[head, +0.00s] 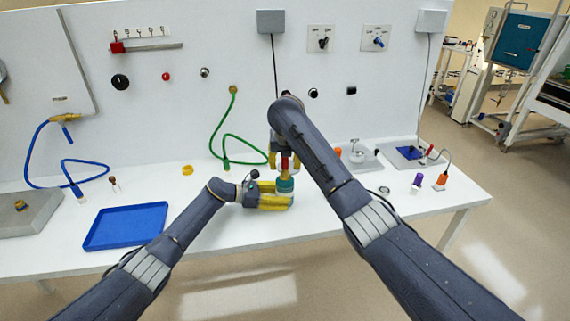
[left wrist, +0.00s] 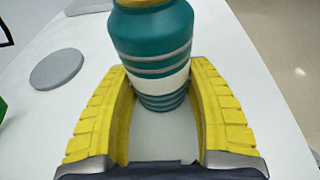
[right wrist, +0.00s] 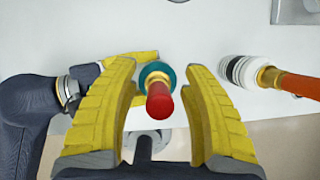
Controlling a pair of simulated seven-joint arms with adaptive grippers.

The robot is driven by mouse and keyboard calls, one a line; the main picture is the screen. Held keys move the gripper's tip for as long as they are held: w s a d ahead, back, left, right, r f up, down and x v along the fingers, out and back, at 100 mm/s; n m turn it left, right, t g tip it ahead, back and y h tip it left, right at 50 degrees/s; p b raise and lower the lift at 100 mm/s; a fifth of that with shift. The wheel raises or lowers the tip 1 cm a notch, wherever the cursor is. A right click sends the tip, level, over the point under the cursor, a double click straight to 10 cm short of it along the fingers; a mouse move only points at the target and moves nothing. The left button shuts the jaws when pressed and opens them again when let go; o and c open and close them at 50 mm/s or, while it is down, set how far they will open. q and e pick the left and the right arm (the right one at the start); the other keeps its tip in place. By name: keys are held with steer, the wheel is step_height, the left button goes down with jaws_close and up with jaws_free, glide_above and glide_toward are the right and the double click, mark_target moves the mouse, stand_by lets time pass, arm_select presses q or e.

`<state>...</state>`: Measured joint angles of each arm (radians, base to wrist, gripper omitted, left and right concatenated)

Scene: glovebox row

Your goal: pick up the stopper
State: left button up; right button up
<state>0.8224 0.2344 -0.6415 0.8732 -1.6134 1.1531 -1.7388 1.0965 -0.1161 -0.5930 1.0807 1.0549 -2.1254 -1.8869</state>
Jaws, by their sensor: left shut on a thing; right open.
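The red stopper (right wrist: 159,103) shows in the right wrist view, above the gold neck of a teal bottle (right wrist: 156,70). In the head view the stopper (head: 285,163) is small and partly hidden by my right gripper. The bottle (head: 285,186) stands upright; the left wrist view shows its white and grey bands (left wrist: 155,60), but not the stopper. My left gripper (head: 275,195) is shut on the bottle's body from the left. My right gripper (right wrist: 158,75) is open above the bottle, with one finger on each side of the stopper and gaps between.
A blue tray (head: 125,226) lies at the left of the white bench. A yellow ring (head: 187,170) and a green hose (head: 228,135) are behind my left arm. A purple-topped vial (head: 417,181) and an orange-based item (head: 441,180) stand at the right.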

steer(key=shift+c, duration=0.4)
jaws_close()
step_height(320, 180, up, 17)
stand_by(1.4)
arm_select(q)
steer(key=o, duration=0.9)
steer(key=shift+a, duration=0.1)
